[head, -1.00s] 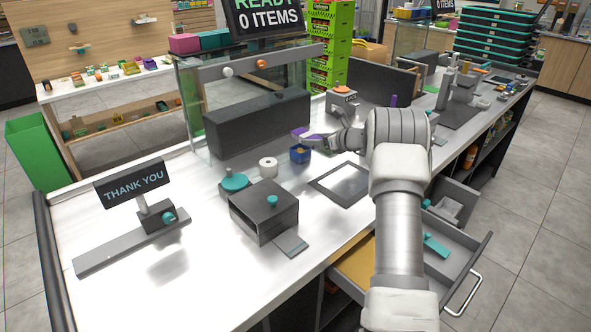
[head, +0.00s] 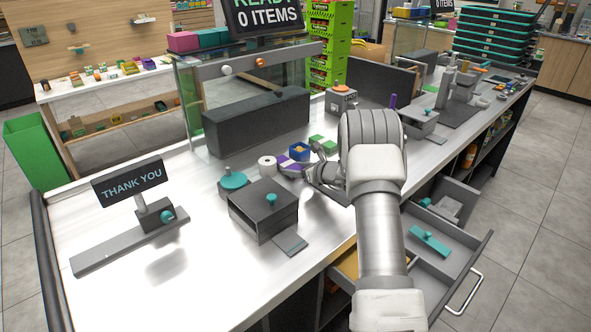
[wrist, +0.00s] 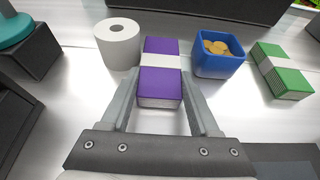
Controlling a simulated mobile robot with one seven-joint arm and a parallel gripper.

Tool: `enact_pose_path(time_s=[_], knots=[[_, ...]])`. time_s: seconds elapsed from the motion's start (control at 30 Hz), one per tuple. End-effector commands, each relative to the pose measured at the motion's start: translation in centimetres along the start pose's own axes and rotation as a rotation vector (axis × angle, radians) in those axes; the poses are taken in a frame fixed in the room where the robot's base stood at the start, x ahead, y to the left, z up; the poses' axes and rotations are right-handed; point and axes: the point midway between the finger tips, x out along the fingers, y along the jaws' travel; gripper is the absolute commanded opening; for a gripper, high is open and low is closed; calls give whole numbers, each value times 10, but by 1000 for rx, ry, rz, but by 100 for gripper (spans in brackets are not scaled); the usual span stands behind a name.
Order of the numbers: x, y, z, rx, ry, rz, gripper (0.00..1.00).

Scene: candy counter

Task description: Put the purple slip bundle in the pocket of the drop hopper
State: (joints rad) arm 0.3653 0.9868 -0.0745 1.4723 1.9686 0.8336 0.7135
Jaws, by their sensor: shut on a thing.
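The purple slip bundle (wrist: 160,86) has a white band around its middle and lies between my fingers in the wrist view. My gripper (wrist: 161,102) is shut on it. In the head view the bundle (head: 288,163) shows at the tip of my gripper (head: 308,170), just above or on the counter; I cannot tell which. A dark grey box (head: 264,226) with a teal knob, a front opening and a flat tongue stands left of and nearer than my gripper. It may be the drop hopper, but no label shows and I cannot tell.
A white roll (wrist: 118,45) stands left of the bundle. A blue tub (wrist: 218,62) of gold coins and a green bundle (wrist: 280,70) are to its right. A teal-topped stand (head: 232,182) is beside the dark box. An open drawer (head: 440,250) juts out at right.

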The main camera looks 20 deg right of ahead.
Motion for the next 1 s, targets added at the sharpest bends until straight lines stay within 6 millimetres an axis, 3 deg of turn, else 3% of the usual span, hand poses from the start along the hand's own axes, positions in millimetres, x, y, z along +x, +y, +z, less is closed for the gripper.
enact_pose_path(time_s=[0.23,0.27,0.4,0.83,1.0], knots=[[2,0,-4,1,-1,0,4],[1,0,-3,1,0,0,66],[1,0,-3,1,0,0,91],[-2,0,2,1,1,0,92],[-31,-2,1,3,0,-3,92]])
